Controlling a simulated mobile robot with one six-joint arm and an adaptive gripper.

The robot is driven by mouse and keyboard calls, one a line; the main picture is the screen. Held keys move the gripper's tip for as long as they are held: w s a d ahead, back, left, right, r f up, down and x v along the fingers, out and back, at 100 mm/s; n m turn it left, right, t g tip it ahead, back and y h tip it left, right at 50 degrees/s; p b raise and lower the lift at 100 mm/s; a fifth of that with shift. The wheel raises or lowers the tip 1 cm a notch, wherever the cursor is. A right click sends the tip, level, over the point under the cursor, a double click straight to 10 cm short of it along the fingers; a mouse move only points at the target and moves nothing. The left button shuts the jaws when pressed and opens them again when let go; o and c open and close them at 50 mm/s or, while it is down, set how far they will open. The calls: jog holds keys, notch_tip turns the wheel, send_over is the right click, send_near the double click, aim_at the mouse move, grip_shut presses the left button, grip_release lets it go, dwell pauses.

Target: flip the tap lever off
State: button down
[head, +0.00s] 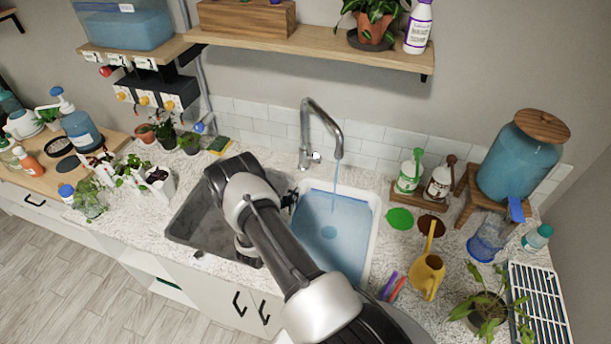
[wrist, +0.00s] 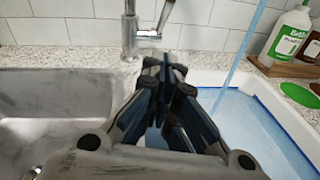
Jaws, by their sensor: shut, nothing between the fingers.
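The chrome tap (head: 306,125) stands behind the sink and arches over the right basin. A blue stream of water (head: 335,178) runs from its spout into that basin; the stream also shows in the wrist view (wrist: 243,42). The tap lever (head: 316,156) is on the right side of the tap's base. In the wrist view the lever (wrist: 164,17) tilts up and to the right from the tap post (wrist: 129,32). My gripper (wrist: 165,68) is shut and empty, in front of and below the lever, apart from it. In the head view my arm hides most of the gripper.
The right basin (head: 368,215) holds blue water; the grey left basin (head: 195,220) looks empty. Two bottles (head: 410,172) (head: 440,178) stand right of the tap. A yellow watering can (head: 428,272) is on the right counter. A shelf (head: 320,37) runs above the tap.

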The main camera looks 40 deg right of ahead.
aim_at(316, 157)
jog(key=r+x, duration=0.3)
jog(key=x, duration=0.9)
jog(key=shift+d, duration=0.45)
